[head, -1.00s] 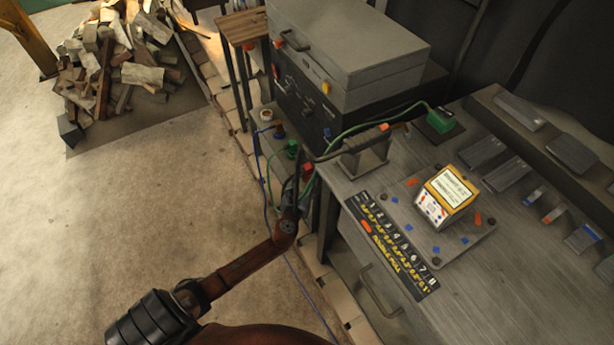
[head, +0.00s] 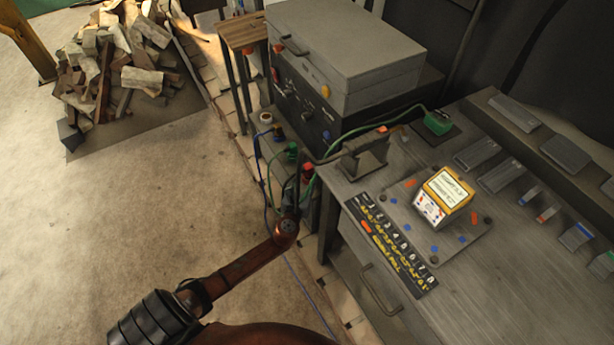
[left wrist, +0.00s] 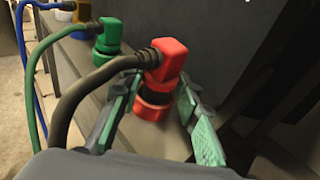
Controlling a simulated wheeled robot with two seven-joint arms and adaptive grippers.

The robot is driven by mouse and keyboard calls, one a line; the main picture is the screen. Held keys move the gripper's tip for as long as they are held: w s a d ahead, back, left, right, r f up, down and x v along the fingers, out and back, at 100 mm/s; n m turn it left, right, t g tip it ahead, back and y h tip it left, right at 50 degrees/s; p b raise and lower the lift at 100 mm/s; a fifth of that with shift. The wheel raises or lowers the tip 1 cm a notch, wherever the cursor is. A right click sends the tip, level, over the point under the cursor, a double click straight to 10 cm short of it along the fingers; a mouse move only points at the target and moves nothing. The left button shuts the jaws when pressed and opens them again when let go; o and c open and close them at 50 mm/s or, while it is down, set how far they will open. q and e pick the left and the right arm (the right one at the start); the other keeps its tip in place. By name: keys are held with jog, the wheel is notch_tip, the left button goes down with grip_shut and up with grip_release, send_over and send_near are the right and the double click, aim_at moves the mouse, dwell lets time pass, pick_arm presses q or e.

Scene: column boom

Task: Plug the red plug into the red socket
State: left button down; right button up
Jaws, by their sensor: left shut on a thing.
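The red plug (left wrist: 168,62) is an elbow shape with a thick black cable; its small red top also shows in the head view (head: 308,168). My left gripper (left wrist: 158,98) has its green-padded fingers on either side of it, shut on it. Below the plug are a dark band and a red ring (left wrist: 152,108), which looks like the red socket; I cannot tell whether the plug is fully seated. In the head view my left gripper (head: 301,188) is small and partly hidden beside the bench. My right gripper is not in view.
A green plug (left wrist: 108,36) with a green cable stands beside the red one, with a blue cable beyond. A grey case (head: 350,50) and a workbench (head: 490,290) with a yellow meter (head: 444,198) lie to the right. The floor at left is clear before a wood pile.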

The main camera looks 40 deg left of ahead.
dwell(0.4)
pick_arm(q)
jog(key=shift+f+b, duration=0.55)
jog(key=shift+f, duration=0.3)
dwell(0.3)
